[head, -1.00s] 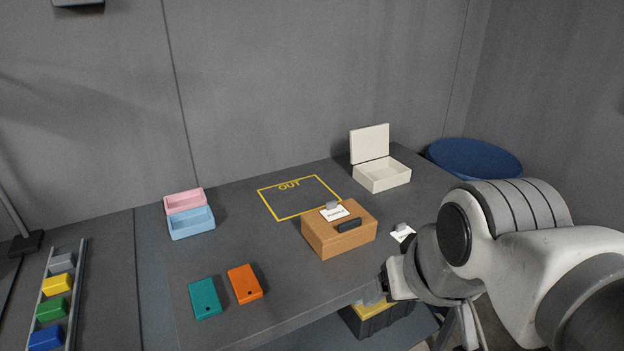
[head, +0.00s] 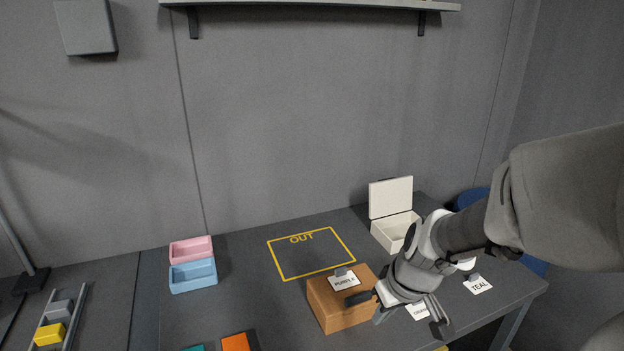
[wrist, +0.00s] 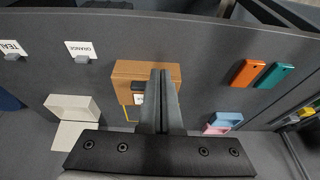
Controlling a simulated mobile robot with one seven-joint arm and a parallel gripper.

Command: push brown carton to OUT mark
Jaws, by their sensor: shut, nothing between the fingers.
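The brown carton (head: 335,312) sits on the grey table, just in front of the yellow OUT outline (head: 311,252). The OUT area is empty. My gripper (head: 400,293) is at the carton's right front in the head view; its fingertips are hard to make out there. In the wrist view my shut, empty fingers (wrist: 158,75) overlap the carton (wrist: 126,70). I cannot tell whether they touch it. They hide part of the carton.
A white open-lidded box (head: 391,232) stands behind my arm. A TEAL card (head: 479,285) and an ORANGE card (wrist: 82,50) lie right of the carton. Pink (head: 190,249) and blue (head: 193,276) trays are at left. Orange (head: 235,343) and teal (wrist: 275,75) blocks lie front left.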

